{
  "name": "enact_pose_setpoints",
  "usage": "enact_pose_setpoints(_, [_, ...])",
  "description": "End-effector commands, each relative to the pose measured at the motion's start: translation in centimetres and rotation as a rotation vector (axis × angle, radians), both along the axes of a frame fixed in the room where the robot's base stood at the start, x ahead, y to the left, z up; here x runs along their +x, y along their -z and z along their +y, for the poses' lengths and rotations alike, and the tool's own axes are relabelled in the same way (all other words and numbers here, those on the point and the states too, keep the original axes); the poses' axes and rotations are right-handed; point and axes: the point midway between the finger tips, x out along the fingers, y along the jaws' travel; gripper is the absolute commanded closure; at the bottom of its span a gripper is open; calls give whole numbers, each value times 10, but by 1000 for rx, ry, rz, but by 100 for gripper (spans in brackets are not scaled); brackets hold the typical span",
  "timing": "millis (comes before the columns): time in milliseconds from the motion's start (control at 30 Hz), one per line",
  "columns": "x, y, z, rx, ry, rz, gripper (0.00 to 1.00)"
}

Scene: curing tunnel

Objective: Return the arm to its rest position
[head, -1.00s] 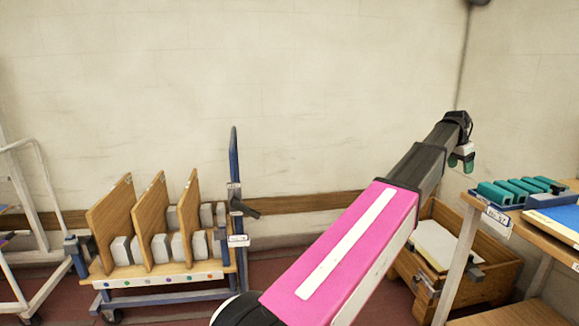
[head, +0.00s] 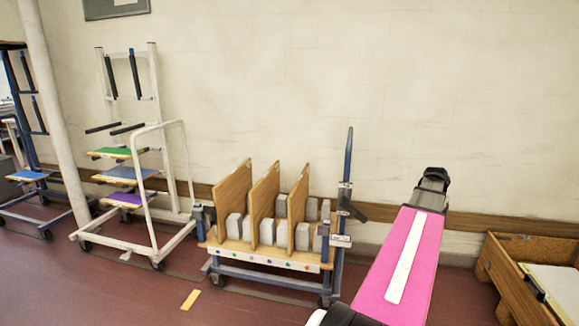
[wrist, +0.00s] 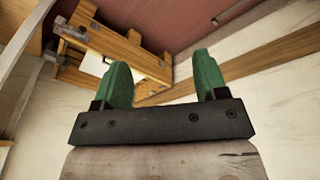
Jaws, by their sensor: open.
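My gripper (wrist: 160,85) shows in the wrist view with its two green fingers spread apart and nothing between them. In the head view my pink and black arm reaches up from the bottom right, and its black end is in front of the bare wall. The gripper's fingers are hidden from the head view behind the arm's end. In the wrist view a wooden crate (wrist: 135,52) lies beyond the fingers, apart from them.
A wooden cart (head: 268,258) with upright dividers and grey blocks stands left of my arm. A white-framed trolley (head: 150,240) with coloured shelves is farther left. The wooden crate also shows at the right edge (head: 520,290).

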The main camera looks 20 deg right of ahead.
Motion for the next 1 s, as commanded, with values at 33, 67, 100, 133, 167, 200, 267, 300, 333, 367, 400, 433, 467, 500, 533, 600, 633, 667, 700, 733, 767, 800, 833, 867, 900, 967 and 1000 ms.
enact_pose_setpoints(33, [13, 10, 28, 9, -47, 3, 34])
enact_pose_setpoints(67, [21, 15, 40, 12, -72, 4, 34])
enact_pose_setpoints(100, [30, 22, 58, 18, -105, 7, 34])
enact_pose_setpoints(133, [37, 27, 71, 21, -129, 8, 34])
enact_pose_setpoints(167, [43, 32, 84, 24, -153, 10, 34])
enact_pose_setpoints(200, [51, 38, 102, 30, -187, 13, 34])
enact_pose_setpoints(267, [62, 48, 128, 38, -236, 17, 34])
enact_pose_setpoints(300, [69, 54, 146, 43, -269, 20, 34])
enact_pose_setpoints(333, [73, 59, 160, 46, -294, 22, 34])
enact_pose_setpoints(367, [78, 64, 173, 50, -319, 23, 34])
enact_pose_setpoints(400, [83, 70, 192, 55, -351, 26, 34])
enact_pose_setpoints(433, [86, 74, 205, 58, -375, 27, 34])
enact_pose_setpoints(467, [89, 78, 219, 62, -401, 30, 34])
enact_pose_setpoints(500, [93, 84, 237, 68, -433, 33, 34])
enact_pose_setpoints(533, [95, 89, 250, 72, -457, 35, 34])
enact_pose_setpoints(600, [99, 98, 282, 79, -514, 40, 34])
enact_pose_setpoints(633, [101, 102, 295, 82, -539, 43, 34])
enact_pose_setpoints(667, [102, 106, 309, 85, -563, 45, 34])
enact_pose_setpoints(700, [103, 111, 326, 90, -594, 48, 34])
enact_pose_setpoints(733, [103, 115, 340, 93, -619, 51, 34])
enact_pose_setpoints(767, [103, 119, 353, 97, -644, 54, 34])
enact_pose_setpoints(800, [102, 124, 370, 102, -676, 58, 34])
enact_pose_setpoints(833, [102, 127, 384, 106, -700, 60, 34])
enact_pose_setpoints(867, [101, 131, 396, 109, -723, 62, 34])
enact_pose_setpoints(900, [99, 135, 413, 113, -756, 66, 34])
enact_pose_setpoints(967, [96, 142, 438, 120, -804, 72, 34])
enact_pose_setpoints(1000, [93, 146, 455, 124, -836, 76, 34])
